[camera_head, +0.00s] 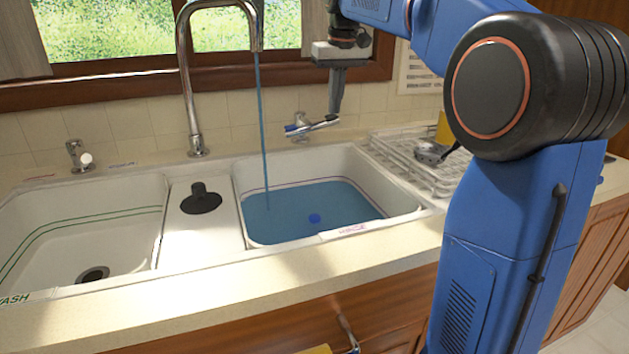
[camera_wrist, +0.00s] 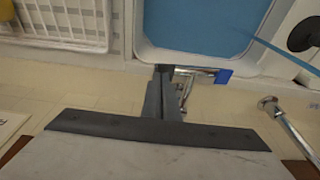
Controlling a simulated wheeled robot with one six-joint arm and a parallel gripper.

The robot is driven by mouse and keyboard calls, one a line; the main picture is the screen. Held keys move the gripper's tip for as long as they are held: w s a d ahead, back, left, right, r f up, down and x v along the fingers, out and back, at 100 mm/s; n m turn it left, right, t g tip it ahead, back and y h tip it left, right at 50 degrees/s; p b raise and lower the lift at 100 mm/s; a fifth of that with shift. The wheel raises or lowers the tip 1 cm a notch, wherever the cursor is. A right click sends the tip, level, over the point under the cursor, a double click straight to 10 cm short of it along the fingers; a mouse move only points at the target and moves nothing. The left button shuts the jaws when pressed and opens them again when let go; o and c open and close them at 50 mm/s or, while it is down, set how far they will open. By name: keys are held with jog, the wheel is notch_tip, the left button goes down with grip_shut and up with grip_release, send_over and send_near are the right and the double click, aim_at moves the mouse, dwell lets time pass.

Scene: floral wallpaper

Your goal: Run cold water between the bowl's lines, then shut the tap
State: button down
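The right bowl (camera_head: 400,197) holds blue water (camera_head: 285,215). A thin reddish-purple line shows on its wall just above the water; I cannot make out a second line. A blue stream (camera_head: 263,120) falls from the tall chrome spout (camera_head: 184,65) into this bowl. The cold tap (camera_head: 300,130), chrome with a blue part, stands behind it, its lever pointing right. My gripper (camera_head: 335,112) points down at the lever's free end; its fingers look closed together. In the wrist view, the fingertips (camera_wrist: 163,70) are beside the lever (camera_wrist: 195,71); contact is unclear.
A second tap (camera_head: 80,157) stands behind the empty left bowl (camera_head: 100,235). A black plug (camera_head: 200,198) lies on the divider. A white dish rack (camera_head: 400,160) is at the right. A small round blue thing (camera_head: 314,218) shows in the water. The window is behind.

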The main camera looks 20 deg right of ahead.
jog(key=shift+f, duration=1.6)
jog(key=shift+d, duration=0.15)
jog(key=shift+d, duration=1.35)
jog(key=shift+r, duration=0.25)
notch_tip(320, 180, up, 7)
jog(key=shift+f, duration=0.1)
